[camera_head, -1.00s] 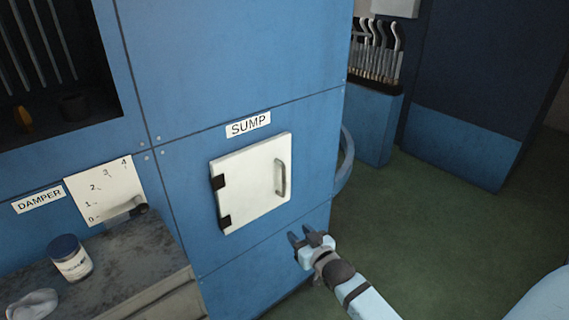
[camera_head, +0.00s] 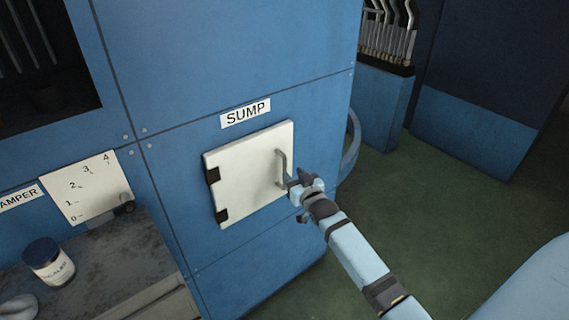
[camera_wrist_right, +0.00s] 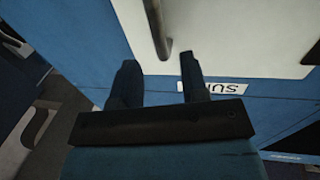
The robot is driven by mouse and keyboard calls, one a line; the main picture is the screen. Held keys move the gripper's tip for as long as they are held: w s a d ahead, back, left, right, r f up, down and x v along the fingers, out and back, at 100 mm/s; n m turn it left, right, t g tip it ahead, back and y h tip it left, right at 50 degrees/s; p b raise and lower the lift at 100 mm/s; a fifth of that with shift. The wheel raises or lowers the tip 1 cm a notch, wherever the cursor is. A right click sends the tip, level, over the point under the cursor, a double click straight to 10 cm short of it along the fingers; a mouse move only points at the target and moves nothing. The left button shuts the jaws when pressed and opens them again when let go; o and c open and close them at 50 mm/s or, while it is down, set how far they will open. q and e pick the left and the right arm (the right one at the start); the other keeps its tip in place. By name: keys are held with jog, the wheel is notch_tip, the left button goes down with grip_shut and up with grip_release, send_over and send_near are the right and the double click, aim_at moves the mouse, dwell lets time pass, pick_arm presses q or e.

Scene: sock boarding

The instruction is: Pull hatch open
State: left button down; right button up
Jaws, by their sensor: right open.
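The white hatch (camera_head: 240,178) sits shut in the blue panel under the SUMP label (camera_head: 246,113), with two black hinges on its left edge. Its grey bar handle (camera_head: 281,166) is on the right side of the door. My right gripper (camera_head: 296,184) is at the lower end of the handle. In the right wrist view the open fingers (camera_wrist_right: 158,84) point at the hatch (camera_wrist_right: 215,35), and the handle (camera_wrist_right: 158,28) lies just ahead of the gap between them. I cannot tell whether they touch it. My left gripper is not in view.
A damper plate (camera_head: 85,190) with a small lever is to the left. A jar (camera_head: 48,262) stands on the grey worktop (camera_head: 115,262) below it. The green floor (camera_head: 420,215) at right is clear.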

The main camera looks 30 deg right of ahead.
aim_at(285, 164)
jog(key=w, duration=0.6)
jog(key=shift+w+d, duration=0.15)
jog(key=shift+d, duration=0.25)
jog(key=shift+c, duration=0.2)
grip_shut()
